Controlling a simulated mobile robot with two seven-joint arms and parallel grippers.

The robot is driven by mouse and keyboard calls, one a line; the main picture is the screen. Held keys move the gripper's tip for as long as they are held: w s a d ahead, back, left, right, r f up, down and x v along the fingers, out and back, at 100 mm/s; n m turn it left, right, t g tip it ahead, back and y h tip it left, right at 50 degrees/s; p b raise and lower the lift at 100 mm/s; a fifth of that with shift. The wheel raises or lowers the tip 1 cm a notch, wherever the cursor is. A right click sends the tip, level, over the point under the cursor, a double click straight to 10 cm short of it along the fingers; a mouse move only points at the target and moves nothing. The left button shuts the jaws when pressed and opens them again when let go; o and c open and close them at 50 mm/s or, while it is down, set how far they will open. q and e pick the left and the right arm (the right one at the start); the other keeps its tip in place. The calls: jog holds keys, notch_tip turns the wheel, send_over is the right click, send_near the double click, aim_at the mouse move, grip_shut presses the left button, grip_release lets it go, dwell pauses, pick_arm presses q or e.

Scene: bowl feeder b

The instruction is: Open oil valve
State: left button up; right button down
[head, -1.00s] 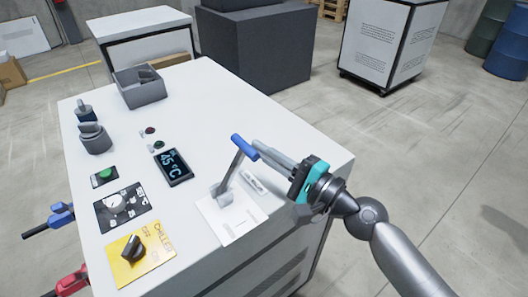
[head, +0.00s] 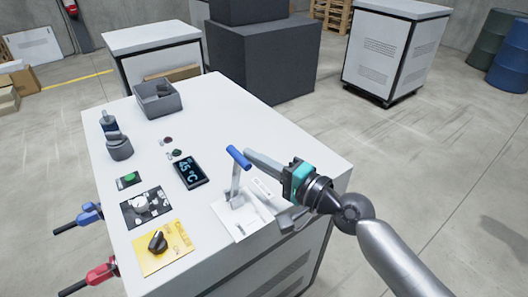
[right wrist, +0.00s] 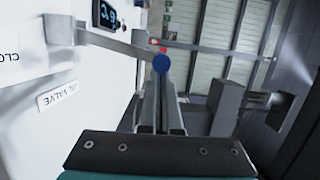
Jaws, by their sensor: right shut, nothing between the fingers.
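The oil valve is a grey lever (head: 235,182) with a blue crosswise handle (head: 239,157), standing nearly upright from a white plate (head: 243,224) on the machine top. My right gripper (head: 248,155) is shut and empty. Its fingertips are at the right side of the blue handle; I cannot tell whether they touch it. In the right wrist view, the blue handle end (right wrist: 161,63) shows at the fingertips, and the lever arm (right wrist: 112,44) runs left to its pivot. The "OIL VALVE" label (right wrist: 58,97) lies beside it. My left gripper is not in view.
The white machine top (head: 215,110) holds a temperature display (head: 189,171), a yellow chiller switch (head: 160,247), a black dial panel (head: 146,206), a green button (head: 128,179) and a grey open box (head: 158,99). Blue (head: 90,213) and red (head: 101,271) handles stick out at the left.

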jog(key=s+a+n+h+p, duration=0.2)
jog(key=s+a+n+p, duration=0.3)
jog(key=p, duration=0.6)
jog(key=shift+s+a+n, duration=0.15)
jog(key=shift+a+n, duration=0.95)
jog(key=shift+a, duration=0.2)
jog(key=shift+g, duration=0.3)
